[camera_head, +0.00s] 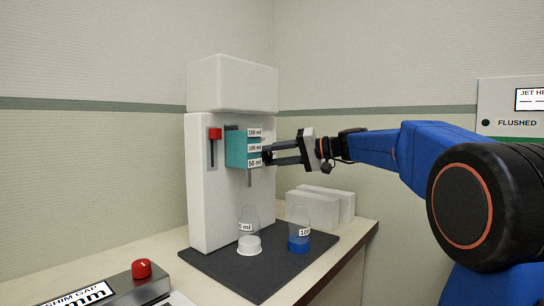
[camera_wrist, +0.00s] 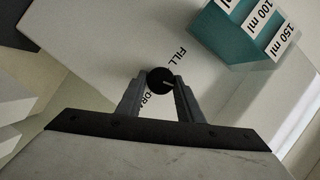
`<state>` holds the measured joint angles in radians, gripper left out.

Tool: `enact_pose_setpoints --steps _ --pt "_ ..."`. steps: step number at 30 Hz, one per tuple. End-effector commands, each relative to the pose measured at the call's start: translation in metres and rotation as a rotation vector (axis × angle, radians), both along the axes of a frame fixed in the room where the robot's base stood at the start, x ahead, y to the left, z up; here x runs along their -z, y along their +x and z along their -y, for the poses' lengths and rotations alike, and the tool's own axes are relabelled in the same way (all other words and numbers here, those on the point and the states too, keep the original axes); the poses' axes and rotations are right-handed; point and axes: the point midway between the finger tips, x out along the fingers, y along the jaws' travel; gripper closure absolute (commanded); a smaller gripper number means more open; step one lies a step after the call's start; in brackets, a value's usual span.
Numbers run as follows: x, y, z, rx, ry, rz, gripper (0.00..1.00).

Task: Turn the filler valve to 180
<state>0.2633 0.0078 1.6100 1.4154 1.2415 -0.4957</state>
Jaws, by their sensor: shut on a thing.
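The filler valve appears in the wrist view as a small round black knob (camera_wrist: 157,79) with a short light mark toward its right side. It sits on a white face of the dispenser between a "FILL" label above right and a partly covered label below. My gripper (camera_wrist: 160,84) has a finger on each side of the knob and is shut on it. In the head view my gripper (camera_head: 268,155) reaches from the right to the dispenser (camera_head: 212,205), beside the teal block (camera_head: 237,147) marked 50, 100 and 150 ml. The knob is hard to make out there.
A red slider (camera_head: 215,133) is on the dispenser's front. A red knob (camera_head: 141,268) is at lower left. White blocks (camera_head: 340,201) stand behind.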

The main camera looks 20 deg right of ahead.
Motion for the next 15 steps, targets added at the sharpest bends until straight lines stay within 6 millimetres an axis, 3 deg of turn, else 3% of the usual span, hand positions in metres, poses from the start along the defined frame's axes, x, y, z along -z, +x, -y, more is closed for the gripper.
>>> enact_pose_setpoints --steps 15 --pt "0.0048 0.0006 0.0008 0.001 0.363 -0.265 0.89"
